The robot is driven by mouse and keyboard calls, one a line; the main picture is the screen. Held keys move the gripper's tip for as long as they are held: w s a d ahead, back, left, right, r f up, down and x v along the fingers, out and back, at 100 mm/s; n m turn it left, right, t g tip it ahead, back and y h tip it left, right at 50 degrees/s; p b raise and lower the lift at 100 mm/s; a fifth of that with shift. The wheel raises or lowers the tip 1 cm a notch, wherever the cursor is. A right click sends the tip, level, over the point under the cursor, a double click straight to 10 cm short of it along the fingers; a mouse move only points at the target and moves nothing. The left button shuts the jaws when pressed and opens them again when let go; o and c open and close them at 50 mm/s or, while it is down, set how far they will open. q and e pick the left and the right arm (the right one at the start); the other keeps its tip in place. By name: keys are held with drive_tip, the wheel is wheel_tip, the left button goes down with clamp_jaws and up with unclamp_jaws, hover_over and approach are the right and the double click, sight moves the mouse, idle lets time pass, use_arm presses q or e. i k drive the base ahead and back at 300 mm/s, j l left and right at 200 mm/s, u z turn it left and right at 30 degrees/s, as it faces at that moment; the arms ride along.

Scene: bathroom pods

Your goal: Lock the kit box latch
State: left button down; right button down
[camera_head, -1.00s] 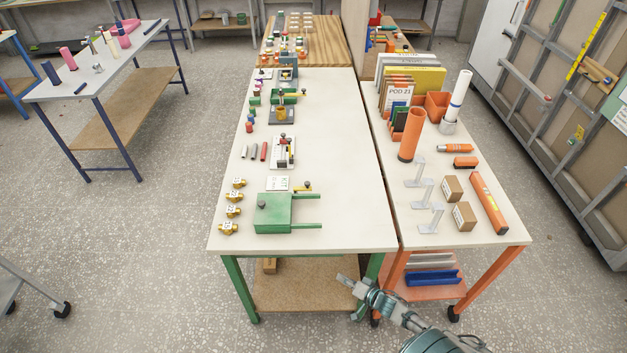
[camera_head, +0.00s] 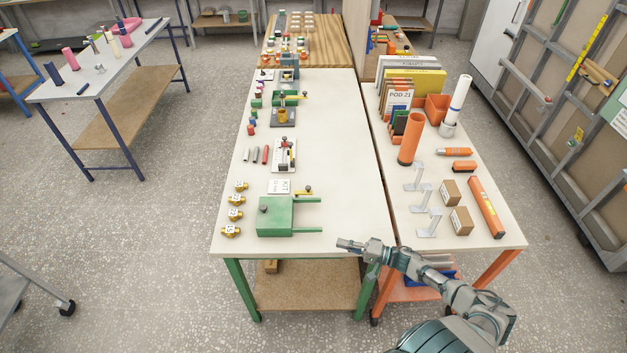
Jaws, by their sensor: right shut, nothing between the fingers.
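The green kit box (camera_head: 274,218) sits near the front edge of the white table, with two green bars reaching out to its right. A dark round knob shows on its top left. A white card with "KIT" lettering (camera_head: 278,187) lies just behind it. A small yellow piece with a dark knob (camera_head: 303,191), possibly the latch, is at the box's back right; its exact position is too small to tell. My right gripper (camera_head: 343,244) is shut and empty at the table's front edge, right of the box and apart from it. My left gripper is not in view.
Several brass fittings (camera_head: 235,214) stand left of the box. A white plate with a lever (camera_head: 284,155) lies farther back. The white table top (camera_head: 345,150) is clear right of the box. The orange-legged table (camera_head: 480,239) on the right holds brackets, cartons and tubes.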

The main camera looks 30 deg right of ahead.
sight(308, 191)
drive_tip(key=i+l, duration=0.75)
